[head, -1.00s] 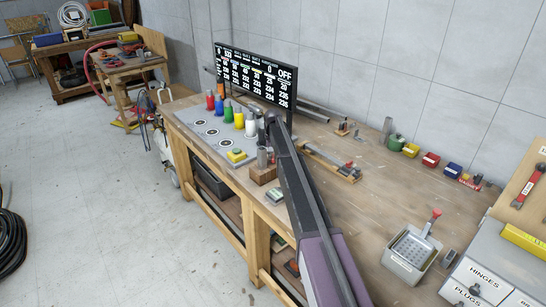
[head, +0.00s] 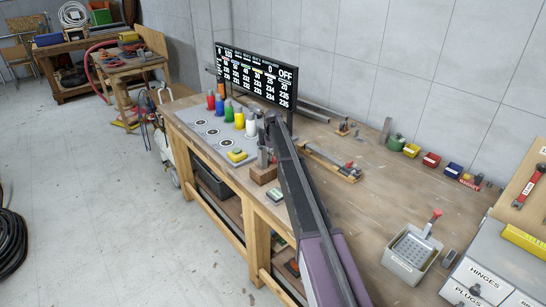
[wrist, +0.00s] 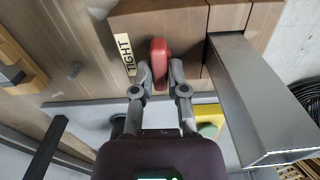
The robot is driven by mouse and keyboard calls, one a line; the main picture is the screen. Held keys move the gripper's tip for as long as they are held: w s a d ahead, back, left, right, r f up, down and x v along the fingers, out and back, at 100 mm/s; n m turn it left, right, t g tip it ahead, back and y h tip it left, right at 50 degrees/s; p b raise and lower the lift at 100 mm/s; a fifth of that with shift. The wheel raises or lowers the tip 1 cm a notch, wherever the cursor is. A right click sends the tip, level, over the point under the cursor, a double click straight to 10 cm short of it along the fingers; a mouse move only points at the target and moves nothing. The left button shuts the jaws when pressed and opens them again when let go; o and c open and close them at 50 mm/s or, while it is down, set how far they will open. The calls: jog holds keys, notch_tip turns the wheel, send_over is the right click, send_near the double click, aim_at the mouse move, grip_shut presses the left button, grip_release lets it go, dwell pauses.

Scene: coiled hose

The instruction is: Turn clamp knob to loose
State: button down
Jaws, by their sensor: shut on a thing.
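The red clamp knob (wrist: 160,53) sits against a brown wooden block (wrist: 190,22) in the wrist view. A pale label reading TIGHT (wrist: 125,54) is on the block just left of the knob. My gripper (wrist: 159,80) is shut on the knob, one finger on each side of it. A grey metal bar (wrist: 255,95) runs from the block on the right. In the head view the small wooden block (head: 263,174) stands near the bench's front edge, below the end of my arm. The knob and my fingertips cannot be made out there.
A metal tray (head: 408,250) and labelled drawers stand at the right.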

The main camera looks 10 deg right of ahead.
jog(key=shift+n, duration=0.4)
jog(key=c, duration=0.7)
grip_release()
jog(key=shift+o, duration=0.2)
jog(key=shift+m, duration=0.3)
jog(key=shift+d+m, duration=0.1)
jog(key=shift+m, duration=1.9)
jog(key=m, duration=0.4)
notch_tip(320, 180, up, 14)
jog(key=p, duration=1.4)
jog(key=s+f+m+b, duration=0.1)
jog(key=s, duration=2.8)
jog(key=shift+a+f+t+b, duration=0.2)
jog(key=shift+f+t+b, duration=0.1)
jog(key=shift+f+b, duration=0.1)
